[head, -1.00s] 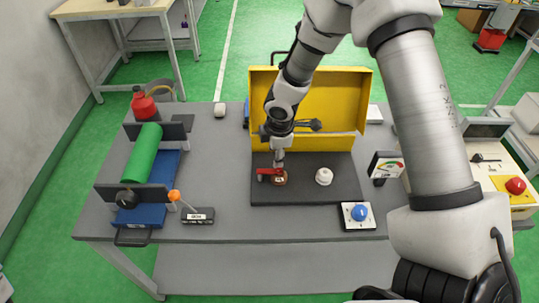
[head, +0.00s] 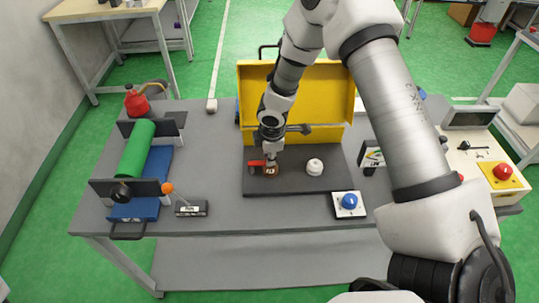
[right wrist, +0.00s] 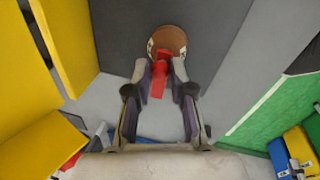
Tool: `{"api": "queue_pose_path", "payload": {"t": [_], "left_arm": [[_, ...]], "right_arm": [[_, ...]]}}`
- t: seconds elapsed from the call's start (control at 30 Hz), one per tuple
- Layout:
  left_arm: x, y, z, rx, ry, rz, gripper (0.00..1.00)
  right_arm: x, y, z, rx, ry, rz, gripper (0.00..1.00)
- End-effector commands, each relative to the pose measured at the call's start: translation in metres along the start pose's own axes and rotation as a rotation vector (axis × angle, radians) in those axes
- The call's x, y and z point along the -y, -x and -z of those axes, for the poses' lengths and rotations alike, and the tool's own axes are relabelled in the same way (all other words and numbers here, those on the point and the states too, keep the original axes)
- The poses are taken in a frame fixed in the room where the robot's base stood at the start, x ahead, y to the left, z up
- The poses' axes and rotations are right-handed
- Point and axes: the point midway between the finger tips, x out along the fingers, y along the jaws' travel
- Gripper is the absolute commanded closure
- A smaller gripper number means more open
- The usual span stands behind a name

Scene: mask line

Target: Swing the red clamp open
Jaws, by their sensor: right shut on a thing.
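The red clamp (head: 256,163) is a small red piece at a round brown part (head: 271,171) on the dark mat (head: 300,185). In the head view it reaches to the left of the brown part. My right gripper (head: 271,161) comes down over it from above. In the right wrist view the red clamp (right wrist: 158,82) lies between the two fingertips of my right gripper (right wrist: 161,68), which are shut on it. The brown part (right wrist: 168,40) shows just beyond the fingertips. My left gripper is not in view.
A yellow panel (head: 250,95) stands behind the mat. A white knob (head: 315,166) is right of the clamp, and a blue button box (head: 349,204) is at the front right. A green roll (head: 136,150) sits on the left. The grey table between is mostly clear.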

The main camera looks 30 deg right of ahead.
Motion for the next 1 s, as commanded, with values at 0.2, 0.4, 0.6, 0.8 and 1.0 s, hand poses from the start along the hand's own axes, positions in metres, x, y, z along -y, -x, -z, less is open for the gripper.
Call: {"api": "queue_pose_path", "payload": {"t": [0.2, 0.4, 0.6, 0.8, 1.0], "left_arm": [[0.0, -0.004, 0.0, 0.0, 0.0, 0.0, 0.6], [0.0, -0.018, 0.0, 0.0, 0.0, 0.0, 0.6], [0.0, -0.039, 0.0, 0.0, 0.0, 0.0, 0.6], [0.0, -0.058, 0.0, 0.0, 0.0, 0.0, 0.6], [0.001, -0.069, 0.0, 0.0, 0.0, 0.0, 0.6]], "right_arm": [[0.002, -0.002, 0.001, 0.001, -0.014, 0.001, 1.0], [0.006, -0.005, 0.002, 0.014, -0.075, 0.001, 1.0], [0.012, -0.005, 0.005, 0.039, -0.201, 0.0, 1.0], [0.02, -0.003, 0.01, 0.073, -0.375, 0.0, 1.0], [0.026, 0.0, 0.017, 0.11, -0.563, 0.0, 1.0]]}}
